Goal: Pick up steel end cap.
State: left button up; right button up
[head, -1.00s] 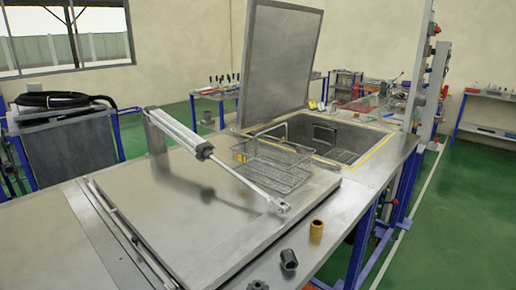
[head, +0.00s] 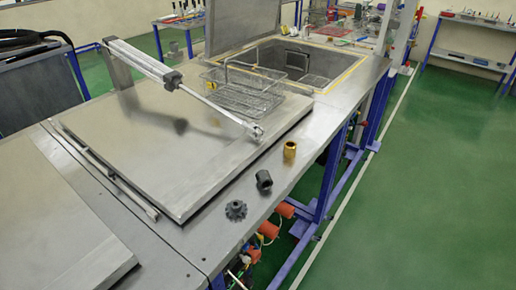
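Three small parts stand in a row on the steel bench top (head: 300,186) along its right edge. The nearest is a dark toothed, gear-like piece (head: 235,210). Behind it is a dark grey piece (head: 264,181) with an open end, and farther back a brass-coloured cylinder (head: 290,151). I cannot tell for certain which part is the steel end cap; the dark grey hollow piece looks most like a cap. Neither of my grippers shows in the head view.
A closed steel lid (head: 150,140) lies left of the parts. A pneumatic cylinder (head: 145,60) slopes across it to a rod end (head: 256,132). A wire basket (head: 245,92) sits beside an open tank (head: 300,65) with a raised lid. Green floor lies right.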

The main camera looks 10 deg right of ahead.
aim_at(264, 180)
jog(key=u, duration=0.95)
jog(key=l+u, duration=0.35)
jog(key=k+l+u, duration=0.1)
jog(key=l+u, duration=0.3)
jog(key=k+l+u, duration=0.15)
jog(key=l+u, duration=0.2)
jog(key=l, duration=0.15)
jog(key=k+l+u, duration=0.2)
jog(key=l+u, duration=0.2)
